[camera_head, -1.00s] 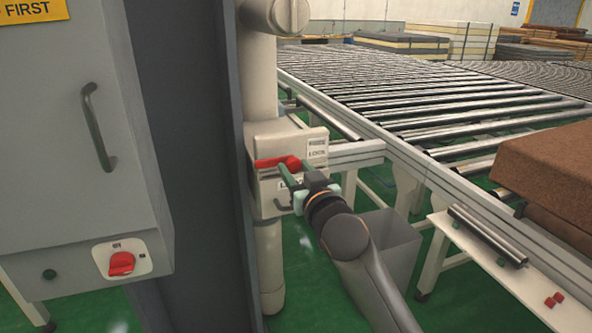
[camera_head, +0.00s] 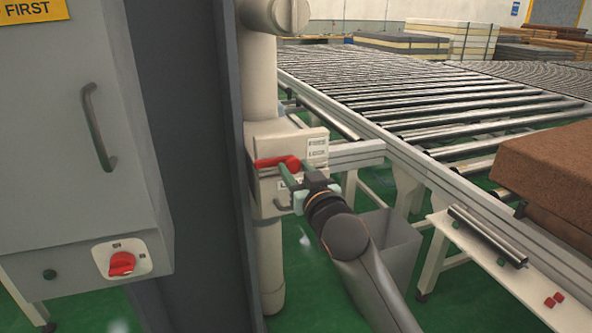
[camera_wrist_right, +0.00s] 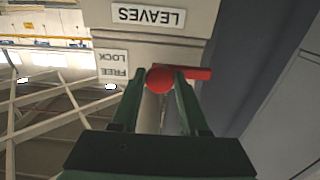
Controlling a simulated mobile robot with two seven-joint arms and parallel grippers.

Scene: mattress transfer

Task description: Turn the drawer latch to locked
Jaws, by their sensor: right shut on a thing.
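The red latch lever (camera_head: 275,162) is on the front of a pale box (camera_head: 262,138) fixed to a round post. It lies nearly level, its arm pointing left in the head view. My right gripper (camera_head: 284,172) is at the lever's right end. In the right wrist view the two green fingers of the right gripper (camera_wrist_right: 159,80) are shut on the round red hub of the latch lever (camera_wrist_right: 160,79), and the arm runs off to the right. A white FREE/LOCK label (camera_wrist_right: 113,64) is beside it, upside down in that view. My left gripper is out of view.
A grey cabinet (camera_head: 60,180) with a handle and red rotary switch (camera_head: 122,263) stands at left, beside a dark upright panel (camera_head: 190,150). A roller conveyor (camera_head: 440,100) fills the right. A grey bin (camera_head: 385,245) stands behind my forearm. A brown mattress (camera_head: 550,170) lies far right.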

